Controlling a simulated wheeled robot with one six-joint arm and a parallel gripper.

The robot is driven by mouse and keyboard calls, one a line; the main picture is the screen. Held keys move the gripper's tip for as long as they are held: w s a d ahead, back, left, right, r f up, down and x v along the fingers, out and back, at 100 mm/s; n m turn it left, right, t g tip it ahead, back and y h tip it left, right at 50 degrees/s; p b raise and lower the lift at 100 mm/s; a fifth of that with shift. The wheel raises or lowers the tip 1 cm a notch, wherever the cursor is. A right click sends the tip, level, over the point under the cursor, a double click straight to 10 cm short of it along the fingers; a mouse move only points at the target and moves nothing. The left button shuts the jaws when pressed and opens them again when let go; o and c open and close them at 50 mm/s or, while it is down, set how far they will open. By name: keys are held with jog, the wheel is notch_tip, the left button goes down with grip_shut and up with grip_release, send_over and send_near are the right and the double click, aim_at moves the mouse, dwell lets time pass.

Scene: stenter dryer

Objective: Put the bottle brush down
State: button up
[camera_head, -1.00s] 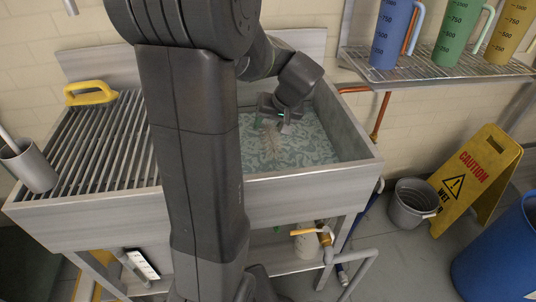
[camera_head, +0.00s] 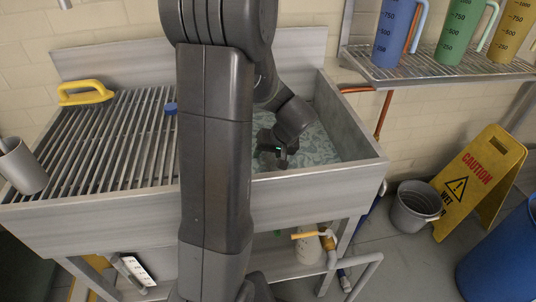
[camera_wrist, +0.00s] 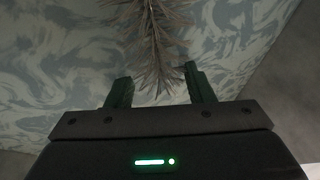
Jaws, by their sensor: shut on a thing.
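The bottle brush (camera_wrist: 155,40) shows in the wrist view as a spread of thin brownish bristles, extending from between my fingers to the top edge. My gripper (camera_wrist: 157,86) is shut on it with two dark green fingers set apart on either side. In the head view my gripper (camera_head: 272,156) is low inside the sink basin, and I cannot make out the brush there. The sink (camera_head: 350,120) is grey with a pale blue-green patterned bottom. Whether the brush touches the bottom I cannot tell.
A slatted drainboard (camera_head: 110,140) lies left of the basin, with a yellow-handled tool (camera_head: 85,93), a grey cup (camera_head: 20,165) and a small blue object (camera_head: 170,108) on it. Measuring jugs (camera_head: 460,35) stand on a shelf (camera_head: 440,70) at upper right. The basin's right part looks free.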

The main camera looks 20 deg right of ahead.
jog(key=shift+f+b, duration=0.25)
jog(key=shift+b, duration=0.05)
jog(key=o, duration=1)
jog(key=shift+r, duration=0.1)
jog(key=p+v, duration=0.2)
jog(key=v, duration=1)
jog(key=shift+s+r, duration=0.1)
jog(key=shift+r, duration=0.05)
